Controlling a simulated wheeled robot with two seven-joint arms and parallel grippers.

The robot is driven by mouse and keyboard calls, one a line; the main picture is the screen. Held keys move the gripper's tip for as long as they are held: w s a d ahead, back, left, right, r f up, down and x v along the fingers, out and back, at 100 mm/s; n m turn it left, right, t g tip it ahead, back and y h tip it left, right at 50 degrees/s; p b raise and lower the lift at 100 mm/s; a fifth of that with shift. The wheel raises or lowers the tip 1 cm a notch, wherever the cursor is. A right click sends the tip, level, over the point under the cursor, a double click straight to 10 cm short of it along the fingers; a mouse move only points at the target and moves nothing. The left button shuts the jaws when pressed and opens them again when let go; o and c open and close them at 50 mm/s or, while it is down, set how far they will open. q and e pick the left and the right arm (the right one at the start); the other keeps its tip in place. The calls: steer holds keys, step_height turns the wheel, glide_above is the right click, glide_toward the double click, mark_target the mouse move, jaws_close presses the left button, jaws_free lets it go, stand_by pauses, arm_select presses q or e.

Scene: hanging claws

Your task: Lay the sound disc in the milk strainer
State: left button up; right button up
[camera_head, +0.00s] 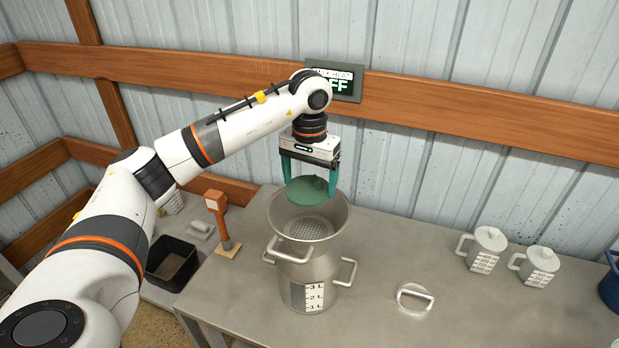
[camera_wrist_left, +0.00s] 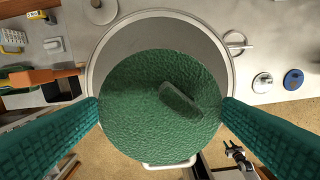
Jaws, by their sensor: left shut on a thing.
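My left gripper (camera_head: 310,182), with teal fingers, is shut on a green disc (camera_head: 307,191) with a raised tab on its face. The disc is held above the wide funnel-shaped milk strainer (camera_head: 337,217), which stands on a metal milk can (camera_head: 296,271). The perforated strainer bottom shows below the disc in the head view. In the left wrist view the disc (camera_wrist_left: 140,120) sits between the fingers and covers much of the strainer bowl (camera_wrist_left: 127,32). Whether the disc touches the rim is hard to tell.
A pale ring-like piece with a crossbar (camera_head: 414,298) lies on the grey bench (camera_head: 460,310) right of the can. Two lidded measuring jugs (camera_head: 483,249) stand farther right. An orange post (camera_head: 219,218) and a black bin (camera_head: 172,264) are at left.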

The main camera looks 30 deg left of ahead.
arm_select(q)
steer(key=shift+w+f, duration=0.2)
steer(key=shift+f+b, duration=0.45)
steer(key=shift+b, duration=0.05)
steer(key=shift+s+f, duration=0.1)
steer(key=shift+f, duration=0.15)
step_height(320, 180, down, 4)
steer(key=b, duration=0.3)
steer(key=shift+r, duration=0.25)
steer(key=b, duration=0.4)
glide_above(310, 230)
steer(key=shift+f, duration=2.75)
arm_select(e)
step_height(310, 230, down, 8)
steer(key=w, duration=0.2)
steer(key=shift+w+f, duration=0.2)
steer(key=shift+w, duration=0.1)
arm_select(q)
steer(key=shift+b, duration=0.4)
arm_select(e)
steer(key=shift+f, duration=0.2)
arm_select(q)
steer(key=shift+f+b, duration=0.85)
steer(key=shift+f, duration=0.3)
arm_select(e)
steer(key=shift+a+f, duration=0.1)
steer(key=shift+f, duration=0.75)
